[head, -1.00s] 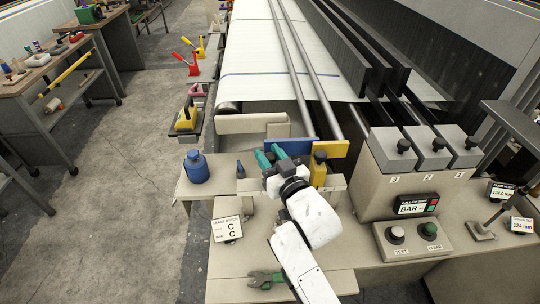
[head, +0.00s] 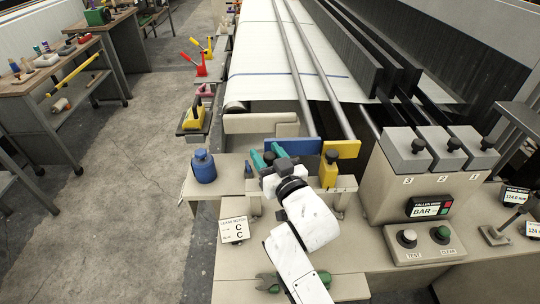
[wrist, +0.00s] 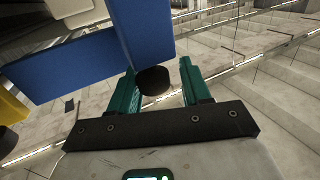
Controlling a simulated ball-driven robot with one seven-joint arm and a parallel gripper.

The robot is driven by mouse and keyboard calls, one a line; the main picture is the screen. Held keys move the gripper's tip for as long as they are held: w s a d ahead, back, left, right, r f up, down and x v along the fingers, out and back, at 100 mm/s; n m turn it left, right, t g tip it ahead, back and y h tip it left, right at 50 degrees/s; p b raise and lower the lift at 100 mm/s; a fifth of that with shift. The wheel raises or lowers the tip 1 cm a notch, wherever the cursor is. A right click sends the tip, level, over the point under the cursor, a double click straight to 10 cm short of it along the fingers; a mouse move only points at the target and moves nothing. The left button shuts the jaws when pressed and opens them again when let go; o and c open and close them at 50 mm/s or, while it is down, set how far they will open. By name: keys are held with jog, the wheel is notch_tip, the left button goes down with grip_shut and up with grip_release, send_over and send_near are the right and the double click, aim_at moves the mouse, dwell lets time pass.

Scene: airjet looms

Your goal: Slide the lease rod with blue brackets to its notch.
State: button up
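The blue bracket (head: 297,147) sits at the near end of a long lease rod (head: 296,72), beside a yellow bracket (head: 342,150) on the neighbouring rod. In the wrist view the blue bracket (wrist: 90,66) fills the upper left, with a dark round knob (wrist: 153,80) below its upright part. My gripper (wrist: 160,82) has its teal fingers on either side of this knob, with a gap visible at the right finger. In the head view my gripper (head: 268,157) is at the left end of the blue bracket. A notch card (head: 235,229) reads C. The notches are hard to make out.
Boxes with black knobs (head: 410,158) and a test-and-clear button panel (head: 420,241) stand to the right.

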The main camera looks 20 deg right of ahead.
jog(key=shift+o, duration=1)
jog(key=shift+s, duration=0.15)
jog(key=s+b, duration=0.2)
jog(key=s, duration=0.8)
jog(key=shift+s+d, duration=0.2)
jog(key=shift+d, duration=0.2)
